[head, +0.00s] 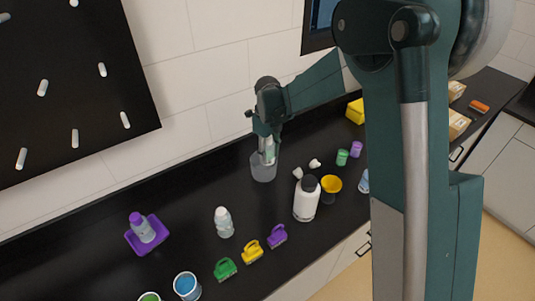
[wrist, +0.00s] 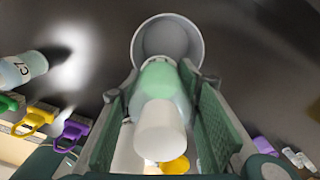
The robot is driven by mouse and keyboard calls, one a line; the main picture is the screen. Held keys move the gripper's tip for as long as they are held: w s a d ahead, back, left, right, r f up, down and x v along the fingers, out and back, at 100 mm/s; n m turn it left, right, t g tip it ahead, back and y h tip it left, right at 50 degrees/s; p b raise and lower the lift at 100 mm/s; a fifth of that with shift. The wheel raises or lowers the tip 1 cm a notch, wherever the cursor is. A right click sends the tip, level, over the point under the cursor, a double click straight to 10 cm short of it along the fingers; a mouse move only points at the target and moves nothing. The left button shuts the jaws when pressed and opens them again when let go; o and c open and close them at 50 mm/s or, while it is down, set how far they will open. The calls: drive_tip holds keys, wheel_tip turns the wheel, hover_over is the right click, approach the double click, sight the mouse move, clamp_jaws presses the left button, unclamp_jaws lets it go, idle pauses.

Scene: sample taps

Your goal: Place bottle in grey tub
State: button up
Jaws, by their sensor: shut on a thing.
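My gripper (head: 266,138) is shut on a bottle (head: 268,154) at the back of the dark counter. In the wrist view my gripper (wrist: 162,90) has its two fingers on either side of the bottle (wrist: 160,125), which shows a white cap towards the camera and a green part beyond. The grey tub (head: 263,173) stands directly below. In the wrist view the tub (wrist: 140,45) has an open round rim just past the bottle's far end. The bottle's lower end overlaps the tub's mouth; I cannot tell how deep it reaches.
A white bottle with black cap (head: 306,200) and a yellow cup (head: 331,184) stand to the right and nearer. A clear white-capped bottle (head: 223,222) stands front left. A purple tray (head: 160,228) holds another bottle.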

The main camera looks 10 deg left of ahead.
drive_tip(key=shift+f, duration=0.3)
drive_tip(key=o, duration=0.9)
drive_tip(key=shift+r, duration=0.2)
drive_tip(key=shift+r+p, duration=0.45)
drive_tip(key=shift+r, duration=0.25)
wheel_tip(320, 180, up, 12)
drive_tip(key=shift+f+b, duration=0.25)
drive_tip(key=shift+b, duration=0.1)
